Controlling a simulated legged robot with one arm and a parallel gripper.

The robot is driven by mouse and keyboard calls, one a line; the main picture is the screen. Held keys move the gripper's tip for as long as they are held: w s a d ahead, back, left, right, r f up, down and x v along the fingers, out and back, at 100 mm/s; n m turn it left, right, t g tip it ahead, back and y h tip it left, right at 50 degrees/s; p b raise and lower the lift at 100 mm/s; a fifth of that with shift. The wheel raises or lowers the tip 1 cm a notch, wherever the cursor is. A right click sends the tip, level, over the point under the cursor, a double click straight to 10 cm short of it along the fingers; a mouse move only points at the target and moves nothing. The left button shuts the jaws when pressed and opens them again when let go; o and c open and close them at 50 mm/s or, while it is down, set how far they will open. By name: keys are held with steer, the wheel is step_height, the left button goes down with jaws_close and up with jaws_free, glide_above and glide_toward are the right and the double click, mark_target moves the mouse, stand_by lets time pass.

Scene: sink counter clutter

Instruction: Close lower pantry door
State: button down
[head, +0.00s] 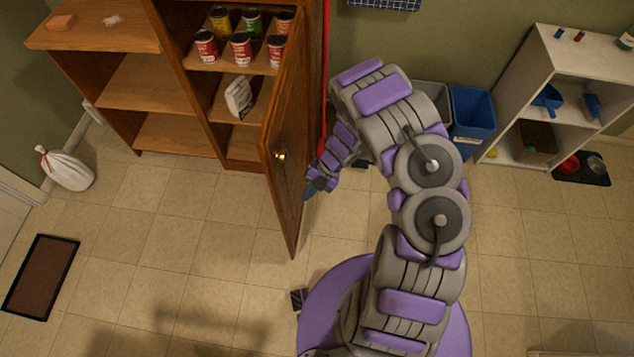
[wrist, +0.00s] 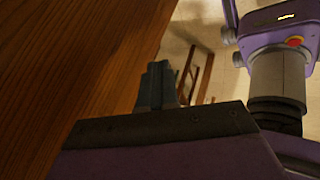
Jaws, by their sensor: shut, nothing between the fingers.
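The lower pantry door (head: 286,140) is a brown wooden door with a round knob, and it stands wide open, swung out from the pantry (head: 168,80) toward me. My gripper (head: 309,191) is shut and empty, just to the right of the door near its lower outer part. In the wrist view the door's wood face (wrist: 75,65) fills the left side, close beside the shut fingers (wrist: 157,85). I cannot tell whether the fingers touch the door. The pantry shelves behind the door are exposed, with several cans (head: 241,47) and a white bag (head: 239,97).
A blue bin (head: 472,112) and a grey bin (head: 432,97) stand by the back wall. A white shelf unit (head: 540,75) is at the right. A white sack (head: 66,169) and a brown mat (head: 41,277) lie at the left. The floor before the pantry is clear.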

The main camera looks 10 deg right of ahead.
mark_target(287, 203)
steer(key=shift+w+a+f+b, duration=0.2)
steer(key=shift+a+f, duration=0.05)
steer(key=shift+a, duration=0.5)
steer(key=shift+w+a+f+b, duration=0.2)
steer(key=shift+a+f, duration=0.1)
steer(key=shift+a, duration=0.5)
steer(key=shift+w+a+f+b, duration=0.15)
steer(key=shift+w+a+f, duration=0.1)
steer(key=shift+a, duration=0.5)
